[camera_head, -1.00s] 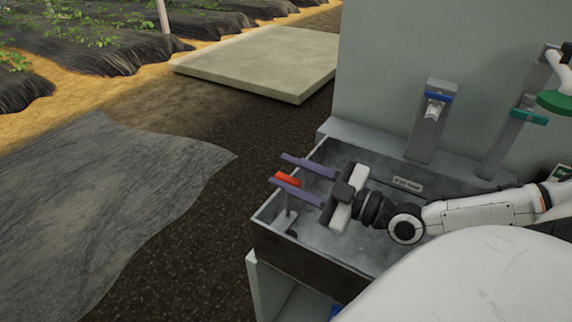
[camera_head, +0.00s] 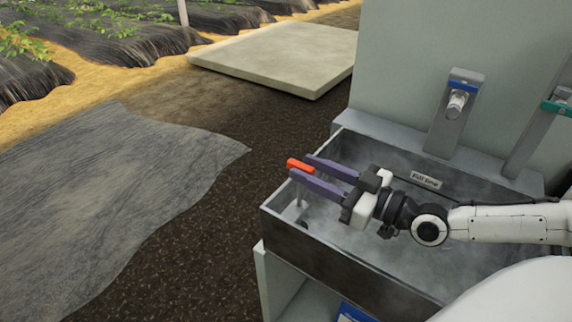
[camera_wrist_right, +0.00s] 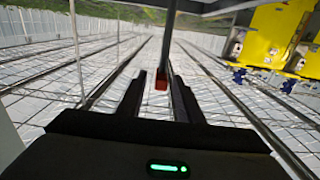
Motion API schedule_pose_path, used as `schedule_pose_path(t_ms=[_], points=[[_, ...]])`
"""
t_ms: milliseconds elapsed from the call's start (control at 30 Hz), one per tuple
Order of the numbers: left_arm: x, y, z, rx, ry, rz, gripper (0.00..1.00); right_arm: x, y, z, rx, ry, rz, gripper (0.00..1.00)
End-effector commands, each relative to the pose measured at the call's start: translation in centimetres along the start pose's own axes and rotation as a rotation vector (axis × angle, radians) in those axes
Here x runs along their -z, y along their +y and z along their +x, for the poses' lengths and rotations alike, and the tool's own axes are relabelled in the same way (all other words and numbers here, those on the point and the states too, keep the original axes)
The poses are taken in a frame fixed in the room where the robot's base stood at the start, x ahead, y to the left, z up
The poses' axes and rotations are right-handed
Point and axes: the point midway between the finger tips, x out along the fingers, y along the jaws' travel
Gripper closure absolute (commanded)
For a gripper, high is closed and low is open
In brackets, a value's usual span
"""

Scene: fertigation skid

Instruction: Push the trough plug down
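The trough plug's red handle (camera_head: 299,165) shows at the near left end of the grey trough (camera_head: 330,260), in the head view. A thin pale stem (camera_head: 299,195) runs down from it into the trough; its foot is hard to make out. My right gripper (camera_head: 302,166) reaches in from the right with two purple fingers on either side of the handle. The red handle (camera_wrist_right: 161,80) also shows between the fingertips in the right wrist view, with some gap visible, so the fingers look partly open. My left gripper is not in view.
A grey tap post with a blue band (camera_head: 463,86) stands behind the trough, against a pale wall (camera_head: 440,40). Another post with a green part (camera_head: 556,107) stands to its right. A small label (camera_head: 426,180) is on the trough's inner back wall. Dark ground lies left.

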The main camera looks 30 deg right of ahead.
Motion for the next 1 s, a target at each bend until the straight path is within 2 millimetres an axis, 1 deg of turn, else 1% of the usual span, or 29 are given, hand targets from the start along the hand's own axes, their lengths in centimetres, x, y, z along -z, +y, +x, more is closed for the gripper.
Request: schedule_pose_path(t_ms=[33, 133, 400, 600, 767, 1000], points=[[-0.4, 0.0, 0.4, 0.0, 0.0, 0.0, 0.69, 0.0, 0.0, 0.6, -0.001, 0.007, -0.001, 0.67], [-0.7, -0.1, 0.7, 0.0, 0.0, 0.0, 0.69, 0.1, -0.1, 1.6, 0.004, 0.008, 0.001, 0.67], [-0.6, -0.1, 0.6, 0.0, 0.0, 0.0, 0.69, 0.3, -0.1, 4.3, 0.003, 0.007, 0.001, 0.67], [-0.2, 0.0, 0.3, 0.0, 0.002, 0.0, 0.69, 0.3, 0.0, 5.9, 0.001, 0.004, 0.0, 0.67], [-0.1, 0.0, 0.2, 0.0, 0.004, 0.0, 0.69, 0.2, -0.1, 6.4, 0.003, 0.002, 0.0, 0.67], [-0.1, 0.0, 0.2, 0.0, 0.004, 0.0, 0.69, 0.1, -0.1, 6.5, 0.004, 0.001, 0.0, 0.67]])
